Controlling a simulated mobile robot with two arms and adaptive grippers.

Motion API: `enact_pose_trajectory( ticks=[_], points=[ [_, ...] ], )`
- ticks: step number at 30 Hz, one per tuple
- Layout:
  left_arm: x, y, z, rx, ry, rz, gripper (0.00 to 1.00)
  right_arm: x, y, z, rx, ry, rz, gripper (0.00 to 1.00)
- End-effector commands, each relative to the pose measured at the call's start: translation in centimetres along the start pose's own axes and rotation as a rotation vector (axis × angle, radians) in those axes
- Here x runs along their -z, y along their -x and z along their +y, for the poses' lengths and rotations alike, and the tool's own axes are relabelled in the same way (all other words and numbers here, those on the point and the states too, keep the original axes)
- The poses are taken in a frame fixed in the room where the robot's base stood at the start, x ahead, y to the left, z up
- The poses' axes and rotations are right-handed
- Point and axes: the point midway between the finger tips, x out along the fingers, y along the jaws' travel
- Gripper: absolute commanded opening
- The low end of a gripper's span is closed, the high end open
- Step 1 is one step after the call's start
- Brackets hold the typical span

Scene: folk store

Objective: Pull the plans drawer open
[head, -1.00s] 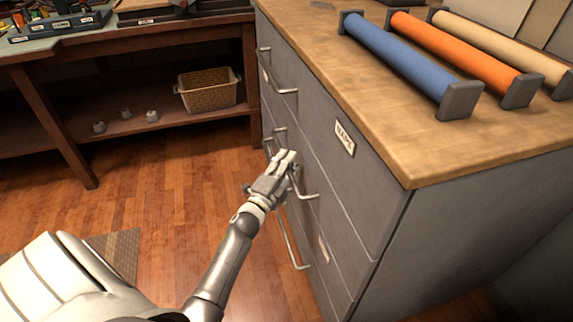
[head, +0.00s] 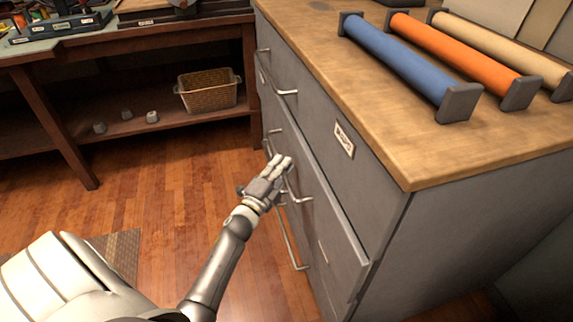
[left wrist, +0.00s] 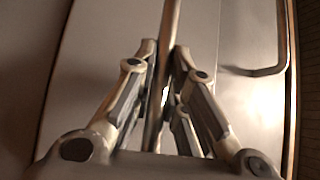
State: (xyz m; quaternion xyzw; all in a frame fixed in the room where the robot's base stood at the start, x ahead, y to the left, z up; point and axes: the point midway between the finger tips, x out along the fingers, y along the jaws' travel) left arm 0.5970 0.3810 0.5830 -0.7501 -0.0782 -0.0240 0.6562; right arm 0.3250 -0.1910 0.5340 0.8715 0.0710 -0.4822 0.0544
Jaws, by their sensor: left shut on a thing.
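A grey cabinet (head: 470,230) with drawers stands at the right under a wooden top. Its top drawer (head: 345,175) carries a pale label that seems to read MAPS. Below it, a second drawer front (head: 330,225) stands out slightly from the cabinet. I cannot read a plans label. My left gripper (head: 280,166) is at this second drawer, shut on its metal bar handle (head: 300,199). In the left wrist view the fingers (left wrist: 163,60) close around the handle bar (left wrist: 171,20). My right gripper is not in view.
Blue (head: 395,58), orange (head: 460,58) and tan (head: 500,45) rolls lie on the cabinet top. A bench with a wicker basket (head: 208,93) on its lower shelf stands at the back left. A lower drawer's handle (head: 290,245) sticks out below.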

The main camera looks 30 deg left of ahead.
Motion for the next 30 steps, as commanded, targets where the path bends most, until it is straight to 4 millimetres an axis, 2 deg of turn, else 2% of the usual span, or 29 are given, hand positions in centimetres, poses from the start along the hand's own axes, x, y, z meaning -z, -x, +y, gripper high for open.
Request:
enact_pose_trajectory(
  ticks=[9,30],
  points=[
    [-5.5,5.6,-1.3,-0.011,-0.005,-0.005,0.0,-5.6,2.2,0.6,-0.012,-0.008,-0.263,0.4],
    [-18.6,18.7,-4.9,-0.009,-0.002,-0.005,0.0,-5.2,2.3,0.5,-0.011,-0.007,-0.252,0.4]
  ],
)
